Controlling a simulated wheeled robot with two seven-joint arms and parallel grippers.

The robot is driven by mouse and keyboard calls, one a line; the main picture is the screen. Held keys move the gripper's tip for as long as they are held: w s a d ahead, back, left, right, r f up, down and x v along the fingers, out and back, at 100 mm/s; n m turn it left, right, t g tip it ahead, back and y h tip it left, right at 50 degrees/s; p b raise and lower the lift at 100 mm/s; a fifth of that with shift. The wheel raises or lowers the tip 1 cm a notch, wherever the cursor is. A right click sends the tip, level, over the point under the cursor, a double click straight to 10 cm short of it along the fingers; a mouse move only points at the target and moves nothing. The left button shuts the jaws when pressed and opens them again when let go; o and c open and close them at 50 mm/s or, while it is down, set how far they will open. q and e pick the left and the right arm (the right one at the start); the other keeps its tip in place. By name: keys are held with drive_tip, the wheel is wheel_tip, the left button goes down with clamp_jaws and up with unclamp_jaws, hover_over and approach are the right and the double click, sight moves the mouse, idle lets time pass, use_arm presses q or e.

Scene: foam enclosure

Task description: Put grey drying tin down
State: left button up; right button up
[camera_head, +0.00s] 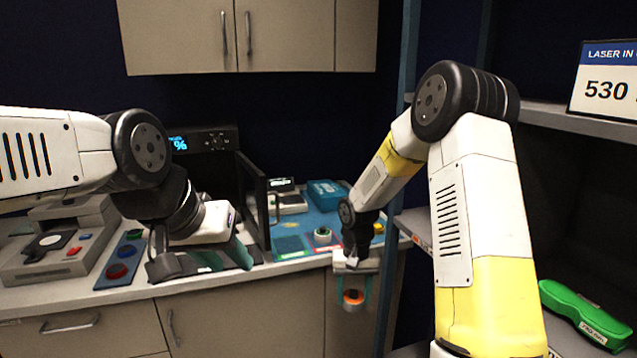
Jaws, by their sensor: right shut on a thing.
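My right gripper (353,291) is shut on a small round tin (354,298), with an orange face and a pale grey centre. I take it to be the grey drying tin, though it is too small to read. It hangs between the teal fingers, in front of the cabinet doors and below the counter's front edge. My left gripper (226,257) is at the counter's front edge on the left; its teal fingers stand apart with nothing visible between them.
A blue mat (290,226) on the counter holds a round white-and-green item (322,236), a yellow item (379,229), a blue box (326,192) and a scale (289,201). A dark open-doored oven (222,170) stands left of it. Shelves at right hold a green case (584,312).

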drive_tip(key=w+d+r, duration=0.2)
drive_tip(key=w+d, duration=0.4)
drive_tip(key=s+f, duration=0.3)
drive_tip(key=s, duration=0.6)
drive_tip(key=shift+d, duration=0.15)
